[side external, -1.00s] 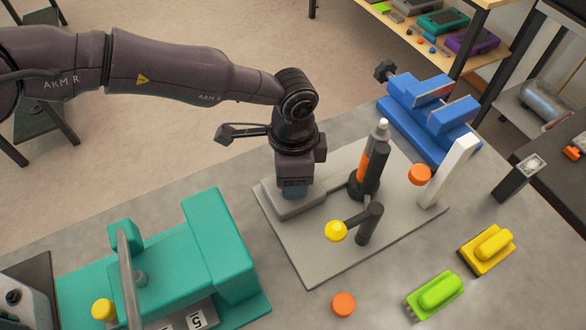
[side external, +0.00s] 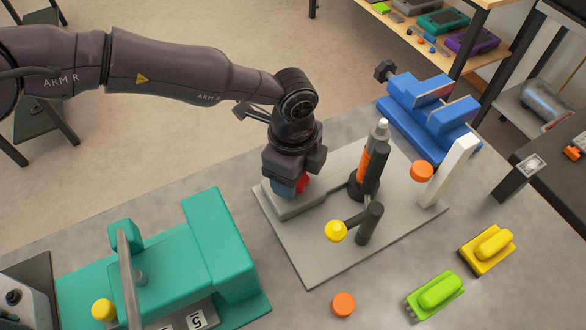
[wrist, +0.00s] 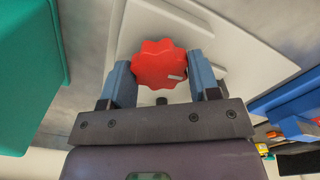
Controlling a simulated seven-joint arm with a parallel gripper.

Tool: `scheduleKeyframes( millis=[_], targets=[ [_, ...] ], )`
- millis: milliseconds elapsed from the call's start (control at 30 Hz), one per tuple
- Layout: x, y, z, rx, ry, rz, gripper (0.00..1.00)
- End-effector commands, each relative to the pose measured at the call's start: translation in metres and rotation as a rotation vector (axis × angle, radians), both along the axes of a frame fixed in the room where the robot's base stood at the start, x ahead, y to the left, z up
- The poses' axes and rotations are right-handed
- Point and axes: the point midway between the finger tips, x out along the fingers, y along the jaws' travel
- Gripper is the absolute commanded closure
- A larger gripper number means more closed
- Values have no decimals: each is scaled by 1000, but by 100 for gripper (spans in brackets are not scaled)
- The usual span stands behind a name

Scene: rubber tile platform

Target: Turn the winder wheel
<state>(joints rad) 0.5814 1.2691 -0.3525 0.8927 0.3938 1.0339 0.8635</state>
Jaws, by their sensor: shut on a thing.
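The red, scalloped winder wheel (wrist: 160,62) lies between my fingers in the wrist view, with a small pale mark near its edge. In the side view only a red sliver of the wheel (side external: 303,182) shows; my gripper hides the rest. My gripper (wrist: 162,74) points down with its two blue fingers on opposite sides of the wheel, shut on it. In the side view my gripper (side external: 287,190) is low over the left part of the grey base plate (side external: 320,262).
An orange and black post (side external: 364,170) and a black crank with a yellow knob (side external: 336,231) stand right of my gripper. A white upright (side external: 450,170) is farther right. A teal machine (side external: 160,265) is left and a blue vise (side external: 425,115) is behind.

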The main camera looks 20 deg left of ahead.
Motion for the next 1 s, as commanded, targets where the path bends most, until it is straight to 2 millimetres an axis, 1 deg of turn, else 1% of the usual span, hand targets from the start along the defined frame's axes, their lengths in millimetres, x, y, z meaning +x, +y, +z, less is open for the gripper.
scheduleKeyframes(
  millis=[367,400,467,500,733,800,867,967,1000],
  targets=[
    [0,0,1,1,0,-2,68],
    [0,0,1,1,0,-2,35],
    [0,0,1,1,0,-1,21],
    [0,0,1,1,0,-1,19],
    [0,0,1,0,0,-1,19],
    [0,0,3,0,-1,-1,19],
    [0,0,8,0,-1,-1,19],
    [1,0,24,-3,-3,-1,19],
    [1,-1,32,-4,-3,-1,19]
  ],
)
